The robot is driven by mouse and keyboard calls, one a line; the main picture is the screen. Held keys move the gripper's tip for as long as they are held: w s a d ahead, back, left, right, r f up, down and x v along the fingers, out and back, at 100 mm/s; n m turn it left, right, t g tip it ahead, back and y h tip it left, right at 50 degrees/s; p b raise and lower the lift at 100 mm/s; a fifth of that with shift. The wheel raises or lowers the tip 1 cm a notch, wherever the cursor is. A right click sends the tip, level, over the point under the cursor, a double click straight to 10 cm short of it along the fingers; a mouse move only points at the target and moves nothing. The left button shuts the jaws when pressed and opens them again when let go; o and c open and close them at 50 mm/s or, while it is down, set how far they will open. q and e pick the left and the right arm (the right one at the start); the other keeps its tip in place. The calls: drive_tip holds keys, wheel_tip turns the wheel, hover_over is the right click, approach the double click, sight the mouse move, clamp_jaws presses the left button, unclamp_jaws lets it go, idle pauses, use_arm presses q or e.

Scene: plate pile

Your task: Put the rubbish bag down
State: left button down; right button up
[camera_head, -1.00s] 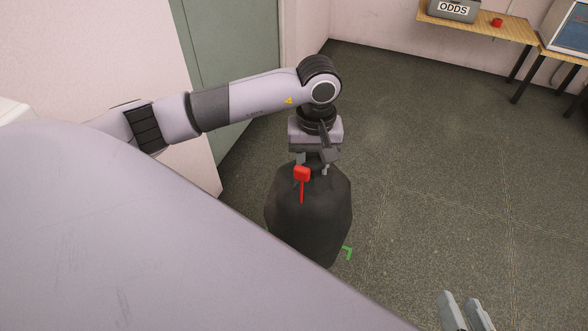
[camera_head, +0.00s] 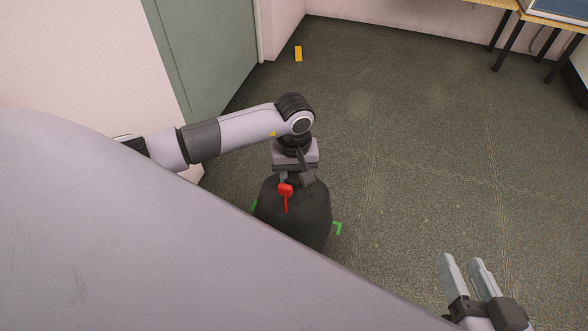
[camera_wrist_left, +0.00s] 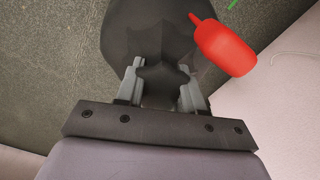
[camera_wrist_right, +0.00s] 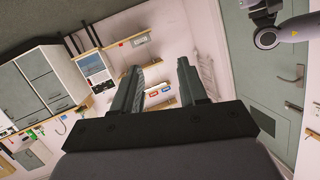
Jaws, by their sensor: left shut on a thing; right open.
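My left gripper (camera_head: 296,180) is shut on the neck of the bag, with the bag hanging below. Green marks (camera_head: 338,228) show on the floor beside and behind the bag. I cannot tell whether the bag's bottom touches the floor. My right gripper (camera_head: 461,258) is open and empty at the lower right.
A green door (camera_head: 205,60) stands behind my left arm. A yellow object (camera_head: 298,53) lies on the floor near the far wall. Tables (camera_head: 510,35) stand at the far right. The floor right of the bag is clear.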

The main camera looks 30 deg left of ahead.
sight(294, 214)
use_arm(q)
wheel_tip(294, 214, down, 4)
drive_tip(key=shift+r+b, duration=0.25)
drive_tip(key=shift+b, duration=0.55)
drive_tip(key=shift+w+f, duration=0.1)
drive_tip(key=shift+f, duration=0.25)
drive_tip(key=c, duration=1.1)
unclamp_jaws()
drive_tip(key=shift+f, duration=0.2)
drive_tip(key=o, duration=0.4)
use_arm(e)
drive_tip(key=shift+s+d+n+t+h, duration=0.3)
drive_tip(key=shift+d+n+t, duration=0.1)
drive_tip(key=shift+d, duration=0.2)
use_arm(q)
drive_tip(key=shift+r, duration=0.2)
use_arm(e)
drive_tip(key=shift+r, duration=0.15)
